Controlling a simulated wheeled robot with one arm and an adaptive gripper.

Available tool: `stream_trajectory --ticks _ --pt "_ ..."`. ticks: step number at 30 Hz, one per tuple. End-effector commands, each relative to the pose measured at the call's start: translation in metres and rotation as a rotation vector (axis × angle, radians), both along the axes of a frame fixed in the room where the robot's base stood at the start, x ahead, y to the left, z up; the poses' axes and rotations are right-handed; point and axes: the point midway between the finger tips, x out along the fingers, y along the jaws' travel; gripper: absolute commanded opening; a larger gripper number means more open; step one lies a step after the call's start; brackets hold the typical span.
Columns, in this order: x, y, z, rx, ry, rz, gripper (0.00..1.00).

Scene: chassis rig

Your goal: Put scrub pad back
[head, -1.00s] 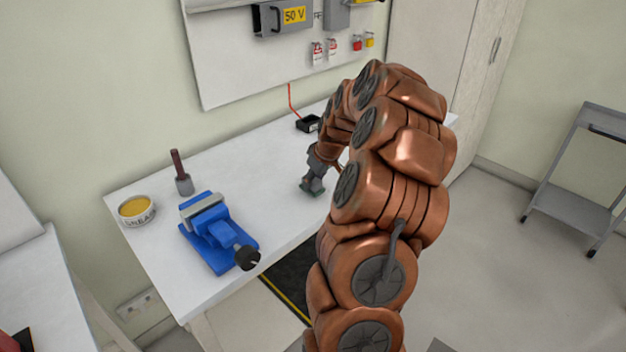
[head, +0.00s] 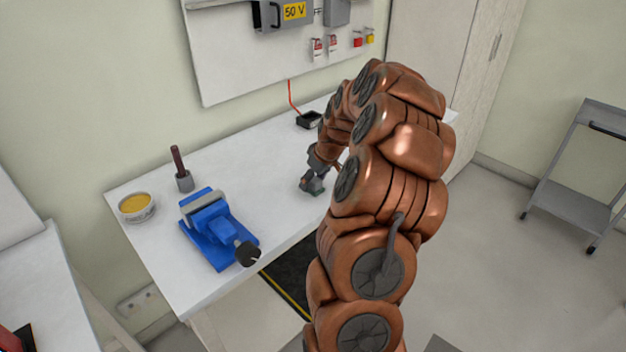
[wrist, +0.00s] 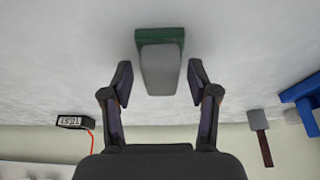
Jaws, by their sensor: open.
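The scrub pad (wrist: 162,66) has a green base and a grey block-shaped upper part. It lies on the white bench top. My gripper (wrist: 160,75) is open, with one finger on each side of the grey part and a visible gap on both sides. In the head view, my gripper (head: 312,181) is low over the bench, and a bit of the green pad (head: 317,192) shows beneath it. The rest of the pad is hidden there by the gripper.
A blue vise (head: 215,232), a tin with yellow contents (head: 136,207) and a dark-handled tool (head: 182,172) stand on the bench's left. A black box with a red cable (head: 308,121) is at the back. A panel with boxes (head: 230,60) hangs behind. Bare bench surrounds the pad.

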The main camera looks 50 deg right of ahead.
Motion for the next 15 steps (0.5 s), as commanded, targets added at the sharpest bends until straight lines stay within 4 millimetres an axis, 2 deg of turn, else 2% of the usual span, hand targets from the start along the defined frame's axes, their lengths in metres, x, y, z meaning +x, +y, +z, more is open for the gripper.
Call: stream_trajectory --ticks 8,15 --pt "-0.004 -0.001 0.013 -0.002 -0.003 -0.001 0.60" --pt "-0.019 0.000 0.050 -0.003 -0.005 0.000 0.60"
